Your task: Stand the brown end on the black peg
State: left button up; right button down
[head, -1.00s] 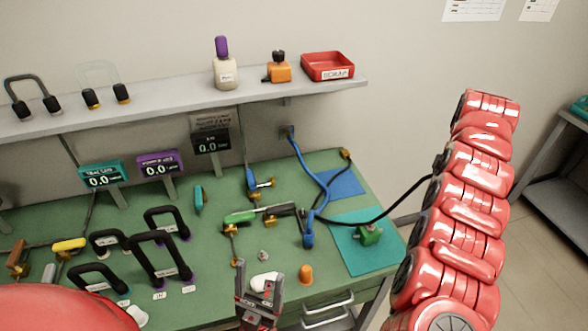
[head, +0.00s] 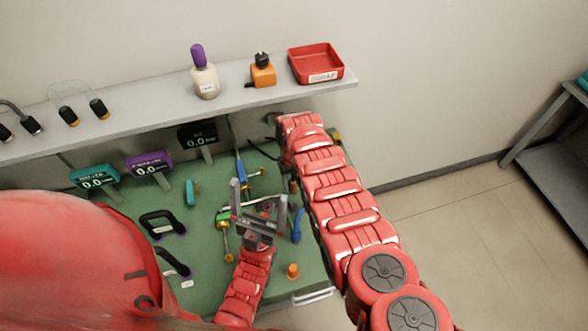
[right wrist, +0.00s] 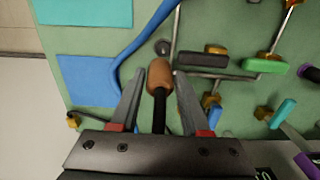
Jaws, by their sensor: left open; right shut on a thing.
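In the right wrist view a brown end (right wrist: 158,76) on a black shaft (right wrist: 158,118) sits between the fingers of my right gripper (right wrist: 158,95), which is shut on it. The brown end points away from the wrist, over the green bench. A brown piece beside my right arm in the head view (head: 293,185) looks like the same end. My left gripper (head: 258,205) is open, fingers up, over the bench middle.
A black-handled tool (right wrist: 203,56) and a green-handled one (right wrist: 265,66) lie alongside. Blue (right wrist: 88,80) and teal (right wrist: 85,12) mats are at left. An orange piece (head: 293,271) stands near the bench's front edge.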

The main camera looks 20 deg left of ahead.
aim_at(292, 193)
jog(key=shift+s+a+f, duration=0.1)
jog(key=shift+s+a, duration=0.05)
jog(key=shift+a, duration=0.15)
jog(key=shift+s, duration=0.1)
notch_tip(292, 193, down, 6)
jog(key=b, duration=0.5)
jog(key=shift+f+b, duration=0.2)
jog(key=shift+b, duration=0.3)
dwell(1.6)
jog(key=shift+s+d+f, duration=0.15)
jog(key=shift+s, duration=0.05)
dwell(0.8)
